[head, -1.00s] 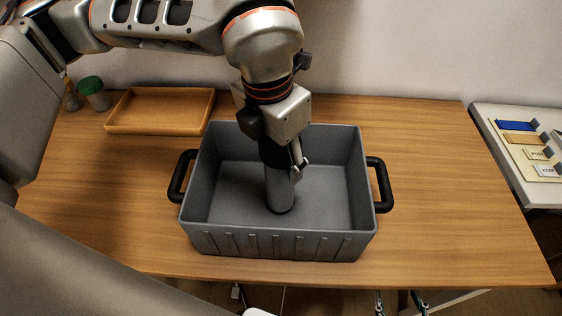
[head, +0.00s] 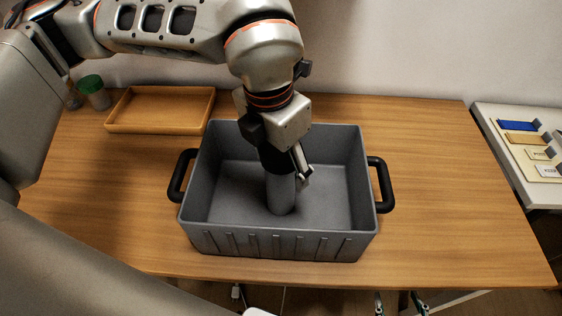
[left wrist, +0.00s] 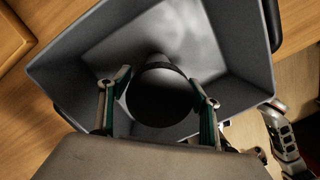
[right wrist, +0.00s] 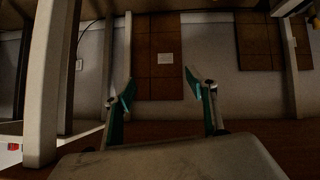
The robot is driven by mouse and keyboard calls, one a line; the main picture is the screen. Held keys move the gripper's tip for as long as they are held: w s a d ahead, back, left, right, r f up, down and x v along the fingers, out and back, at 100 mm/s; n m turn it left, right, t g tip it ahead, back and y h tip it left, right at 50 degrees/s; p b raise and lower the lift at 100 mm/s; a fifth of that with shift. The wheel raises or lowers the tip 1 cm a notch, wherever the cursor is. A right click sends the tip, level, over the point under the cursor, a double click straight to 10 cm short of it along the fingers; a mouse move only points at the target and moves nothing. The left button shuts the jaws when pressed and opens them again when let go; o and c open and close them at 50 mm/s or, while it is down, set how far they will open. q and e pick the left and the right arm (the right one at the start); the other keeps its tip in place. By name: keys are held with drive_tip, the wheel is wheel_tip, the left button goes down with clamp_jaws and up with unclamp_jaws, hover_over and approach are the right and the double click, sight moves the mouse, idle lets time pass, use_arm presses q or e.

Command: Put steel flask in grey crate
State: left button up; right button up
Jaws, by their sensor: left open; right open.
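The steel flask (head: 281,194) stands about upright on the floor of the grey crate (head: 279,244), its body grey and its top dark. In the left wrist view I look down on the flask's dark round top (left wrist: 160,100). My left gripper (head: 288,165) reaches down into the crate from above. Its fingers are open on either side of the flask's upper part, and one finger shows apart from it in the head view.
The crate has black handles at both sides. An orange tray (head: 160,111) and a green-lidded jar (head: 94,92) stand at the back left of the wooden table (head: 440,200). A side table with labelled pieces (head: 520,126) is at the right. The table right of the crate is clear.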

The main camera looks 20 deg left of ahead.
use_arm(q)
drive_tip(key=r, duration=0.4)
drive_tip(key=s+r+p, duration=0.1)
drive_tip(key=r, duration=0.7)
drive_tip(key=shift+s+a, duration=0.2)
drive_tip(key=shift+a, duration=0.15)
drive_tip(key=shift+s, duration=0.1)
